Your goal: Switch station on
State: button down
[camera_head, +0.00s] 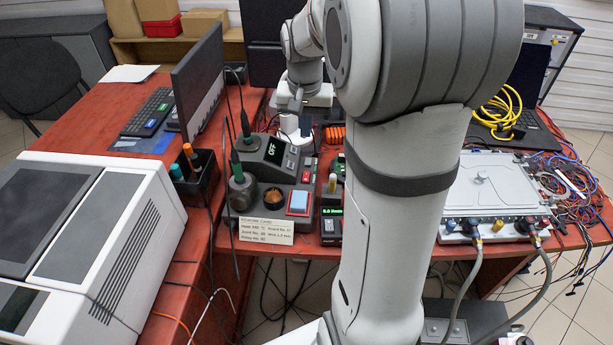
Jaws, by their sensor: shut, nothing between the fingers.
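The soldering station (262,174) stands on the red bench left of centre, a grey unit with a small display (275,151) that reads OFF. Small buttons sit on its right side, including a red one (306,177); which one is the power switch I cannot tell. A green-handled iron (236,158) stands in the holder at its left. My gripper (306,128) hangs behind and slightly right of the display, pointing down, and looks shut and empty. Its fingertips are small and dark here; whether they touch the station I cannot tell.
A monitor (199,80) stands left of the station. A dark cup of markers (194,180) is nearer. A paper note (265,231) leans at the station's front. A small device with a green display (331,212) sits right. The white box with hoses (490,190) is far right.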

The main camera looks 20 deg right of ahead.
aim_at(306, 172)
jog(key=shift+r, duration=0.1)
dwell(0.4)
jog(key=f, duration=0.4)
jog(key=w+f+b, duration=0.1)
jog(key=f, duration=0.9)
jog(key=shift+w+d+b, duration=0.15)
jog(key=shift+d+b, duration=0.2)
jog(key=shift+d, duration=0.05)
